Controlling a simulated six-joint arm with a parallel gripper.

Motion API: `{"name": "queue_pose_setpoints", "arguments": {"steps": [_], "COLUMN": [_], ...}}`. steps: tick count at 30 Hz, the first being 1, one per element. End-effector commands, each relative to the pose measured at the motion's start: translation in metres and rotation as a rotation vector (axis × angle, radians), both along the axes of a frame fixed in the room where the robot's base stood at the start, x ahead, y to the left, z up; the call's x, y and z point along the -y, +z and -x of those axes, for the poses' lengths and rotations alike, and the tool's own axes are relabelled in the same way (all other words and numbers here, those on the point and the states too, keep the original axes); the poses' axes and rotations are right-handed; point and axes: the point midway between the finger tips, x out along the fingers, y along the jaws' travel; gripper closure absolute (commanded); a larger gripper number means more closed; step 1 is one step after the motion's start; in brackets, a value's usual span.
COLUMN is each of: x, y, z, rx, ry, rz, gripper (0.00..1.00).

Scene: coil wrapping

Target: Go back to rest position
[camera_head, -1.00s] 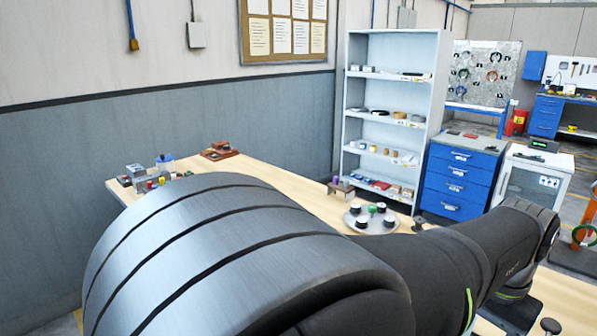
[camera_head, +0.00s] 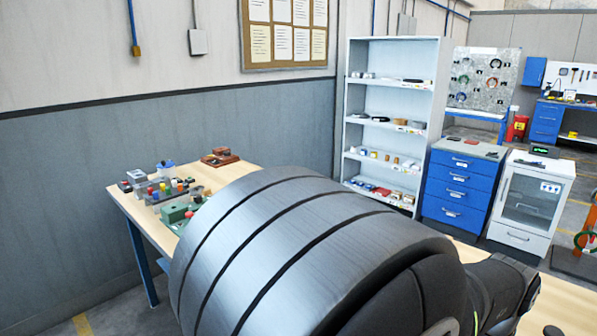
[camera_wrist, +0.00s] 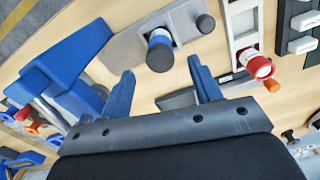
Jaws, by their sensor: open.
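My gripper (camera_wrist: 160,66) shows in the wrist view with its two blue fingers spread apart and nothing seen held between them. Beyond the fingertips is a dark cylinder with a blue and white band (camera_wrist: 160,48) on a grey plate (camera_wrist: 127,46). My gripper is not seen in the head view, where my own dark arm fills the lower middle and right and hides much of the bench. No coil can be made out for certain.
The wooden bench (camera_head: 133,208) carries several small blocks and a red-brown piece (camera_head: 220,157). In the wrist view, large blue parts (camera_wrist: 62,70) lie left and a red-capped cylinder (camera_wrist: 258,66) right. A shelf (camera_head: 391,105) and blue drawers (camera_head: 458,186) stand behind.

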Motion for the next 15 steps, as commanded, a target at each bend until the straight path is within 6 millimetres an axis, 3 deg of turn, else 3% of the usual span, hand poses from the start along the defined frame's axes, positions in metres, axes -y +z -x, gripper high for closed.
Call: {"name": "queue_pose_setpoints", "arguments": {"steps": [5,15], "x": [-0.001,0.001], "y": [-0.037,0.038], "z": [0.001,0.000], "rx": [-0.003,0.003], "ry": [0.000,0.000], "rz": [-0.004,0.004], "gripper": [0.42,0.42]}}
